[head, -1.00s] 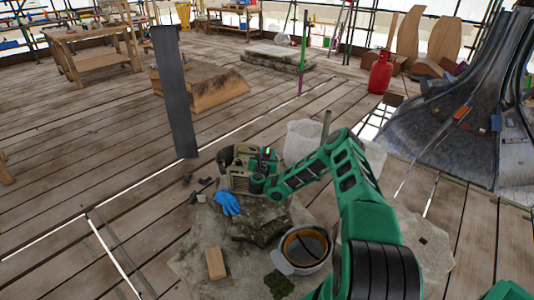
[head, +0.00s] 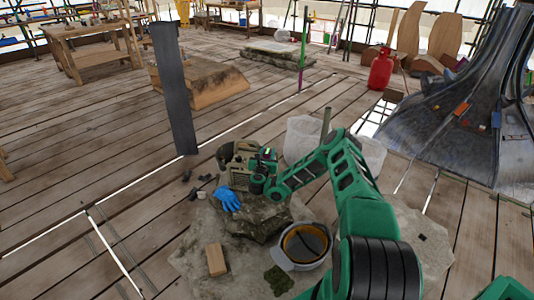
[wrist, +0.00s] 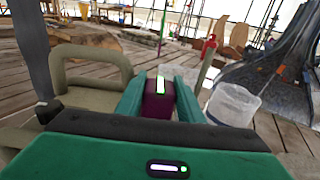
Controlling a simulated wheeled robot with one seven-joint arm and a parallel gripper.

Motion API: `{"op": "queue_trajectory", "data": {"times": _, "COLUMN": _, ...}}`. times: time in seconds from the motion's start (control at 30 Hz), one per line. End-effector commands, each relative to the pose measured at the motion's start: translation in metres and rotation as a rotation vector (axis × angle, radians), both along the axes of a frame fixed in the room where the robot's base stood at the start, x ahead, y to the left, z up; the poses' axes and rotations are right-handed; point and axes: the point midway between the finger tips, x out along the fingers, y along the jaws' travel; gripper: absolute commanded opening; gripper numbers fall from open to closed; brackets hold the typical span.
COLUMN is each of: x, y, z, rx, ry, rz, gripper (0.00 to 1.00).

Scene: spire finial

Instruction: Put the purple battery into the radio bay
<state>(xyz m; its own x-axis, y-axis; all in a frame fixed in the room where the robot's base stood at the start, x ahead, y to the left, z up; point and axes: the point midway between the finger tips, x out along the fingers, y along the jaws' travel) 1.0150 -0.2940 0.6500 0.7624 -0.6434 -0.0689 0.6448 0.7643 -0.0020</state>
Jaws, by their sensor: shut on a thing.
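The purple battery (wrist: 158,103) is held upright between the two green fingers of my gripper (wrist: 159,98) in the wrist view. A pale lit strip shows on its upper face. The beige radio (head: 241,158) stands on the stone slab in the head view, and my gripper (head: 264,165) is at its right side. In the wrist view the radio's beige body and handle (wrist: 93,55) lie just beyond and left of the battery. The bay cannot be made out, so I cannot tell whether the battery is in it.
A blue glove (head: 228,199) lies on the rough stone (head: 252,222) in front of the radio. A bucket (head: 304,246), a wooden block (head: 216,260) and a green moss patch (head: 278,280) lie nearer. White translucent tubs (head: 303,138) stand behind my arm. Open plank floor lies left.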

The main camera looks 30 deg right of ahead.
Motion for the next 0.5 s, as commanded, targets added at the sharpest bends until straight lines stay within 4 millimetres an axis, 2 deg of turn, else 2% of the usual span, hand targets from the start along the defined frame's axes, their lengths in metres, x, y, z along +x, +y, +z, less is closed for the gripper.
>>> {"op": "queue_trajectory", "data": {"times": 0.5, "x": 0.000, "y": 0.000, "z": -0.011, "rx": 0.000, "ry": 0.000, "rz": 0.000, "gripper": 0.00}}
